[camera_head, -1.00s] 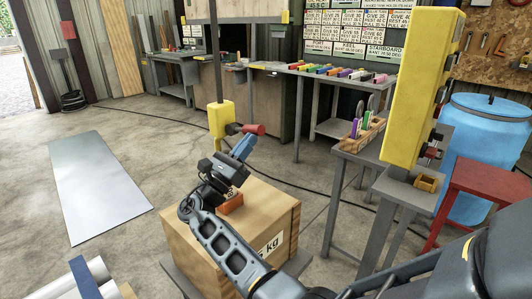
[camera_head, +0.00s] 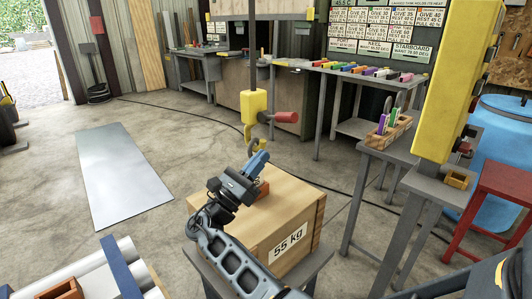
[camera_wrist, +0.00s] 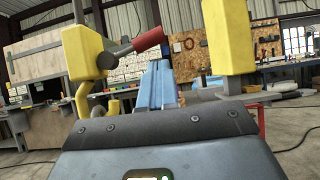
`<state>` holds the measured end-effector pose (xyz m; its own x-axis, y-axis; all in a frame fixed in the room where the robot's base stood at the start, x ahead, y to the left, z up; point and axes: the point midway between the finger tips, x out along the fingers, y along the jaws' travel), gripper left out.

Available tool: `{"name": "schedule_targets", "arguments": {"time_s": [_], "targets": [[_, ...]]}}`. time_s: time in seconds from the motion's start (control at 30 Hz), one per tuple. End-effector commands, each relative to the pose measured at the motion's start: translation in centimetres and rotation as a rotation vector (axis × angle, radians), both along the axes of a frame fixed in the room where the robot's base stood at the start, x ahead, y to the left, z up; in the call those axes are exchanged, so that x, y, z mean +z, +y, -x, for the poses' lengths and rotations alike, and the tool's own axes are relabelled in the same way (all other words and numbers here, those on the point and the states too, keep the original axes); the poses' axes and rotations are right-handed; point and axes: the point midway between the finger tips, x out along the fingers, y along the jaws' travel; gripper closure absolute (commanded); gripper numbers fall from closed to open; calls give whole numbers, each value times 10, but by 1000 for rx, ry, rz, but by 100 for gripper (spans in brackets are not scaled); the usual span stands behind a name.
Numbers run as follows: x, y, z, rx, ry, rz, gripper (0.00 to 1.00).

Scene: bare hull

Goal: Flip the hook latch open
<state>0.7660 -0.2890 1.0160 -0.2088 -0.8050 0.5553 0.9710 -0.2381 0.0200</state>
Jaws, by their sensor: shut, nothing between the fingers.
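A yellow hoist block (camera_head: 254,106) hangs from a rod above the crate, with a yellow hook (camera_head: 249,140) below it. A lever with a red grip (camera_head: 286,117) sticks out from the block's right side, roughly level. In the wrist view the lever's red grip (camera_wrist: 147,40) tilts up to the right from the yellow block (camera_wrist: 84,52). My gripper (camera_head: 259,160) is shut and empty, its blue fingers below the lever and apart from it in the head view. The blue fingers (camera_wrist: 157,86) also show in the wrist view, below the red grip; I cannot tell the depth gap.
A wooden crate marked 55 kg (camera_head: 290,225) stands under the hook, with an orange fitting (camera_head: 264,189) on top, partly behind my gripper. A yellow post (camera_head: 452,80) and a grey bench (camera_head: 385,152) stand to the right. Open floor lies left, around a grey sheet (camera_head: 120,178).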

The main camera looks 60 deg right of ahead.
Motion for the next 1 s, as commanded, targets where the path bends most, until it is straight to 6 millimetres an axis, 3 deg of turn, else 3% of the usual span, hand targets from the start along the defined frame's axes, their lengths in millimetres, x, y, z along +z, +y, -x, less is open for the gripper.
{"name": "schedule_targets", "arguments": {"time_s": [0.3, 1.0], "targets": [[-23, 34, -3, 2, 0, 0, 100], [-24, 38, -3, 1, 0, 0, 100]]}}
